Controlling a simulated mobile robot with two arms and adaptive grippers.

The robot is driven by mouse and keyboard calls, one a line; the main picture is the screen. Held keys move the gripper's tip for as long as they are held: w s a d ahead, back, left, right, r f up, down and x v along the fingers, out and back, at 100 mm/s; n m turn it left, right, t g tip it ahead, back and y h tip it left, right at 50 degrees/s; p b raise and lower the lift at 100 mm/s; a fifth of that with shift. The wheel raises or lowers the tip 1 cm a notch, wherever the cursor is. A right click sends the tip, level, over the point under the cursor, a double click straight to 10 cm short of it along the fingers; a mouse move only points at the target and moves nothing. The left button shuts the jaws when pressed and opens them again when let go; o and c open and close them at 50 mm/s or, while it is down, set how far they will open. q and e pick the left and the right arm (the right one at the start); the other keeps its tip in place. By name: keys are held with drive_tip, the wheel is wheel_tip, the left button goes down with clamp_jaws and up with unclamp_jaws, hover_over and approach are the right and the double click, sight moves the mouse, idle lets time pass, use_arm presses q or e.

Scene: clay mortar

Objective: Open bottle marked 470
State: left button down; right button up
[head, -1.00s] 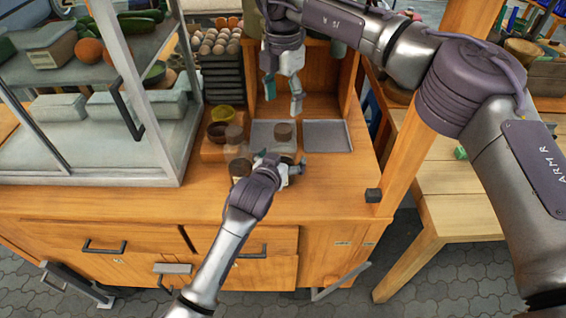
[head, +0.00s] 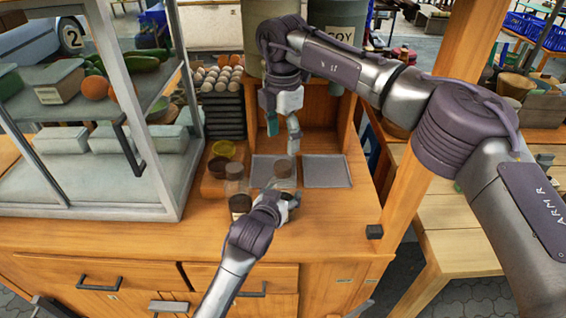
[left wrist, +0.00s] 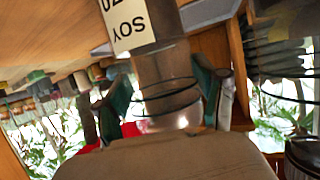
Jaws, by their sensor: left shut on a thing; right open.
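A clear bottle with a brown top (head: 285,170) stands on the wooden counter. My left gripper (head: 284,198) is shut on it from the near side. In the left wrist view the bottle (left wrist: 165,80) lies between the two fingers and appears upside down. Its white label (left wrist: 128,22) reads "SOY", with a number ending in "70" cut off by the picture edge. A second clear bottle with dark contents (head: 238,190) stands close to the left of the held one. My right gripper (head: 283,133) is open and empty, pointing down, above and behind the held bottle.
Two grey trays lie behind the bottles; the right one (head: 327,171) is empty. Brown and yellow bowls (head: 222,150) sit at the back left. A glass case (head: 95,150) bounds the left side and a wooden post (head: 430,130) the right. The counter's front right is clear.

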sight(283, 165)
drive_tip(key=m, duration=0.6)
drive_tip(key=shift+m, duration=0.3)
drive_tip(key=shift+f, duration=0.25)
wheel_tip(283, 165, down, 8)
drive_tip(key=shift+r, duration=0.2)
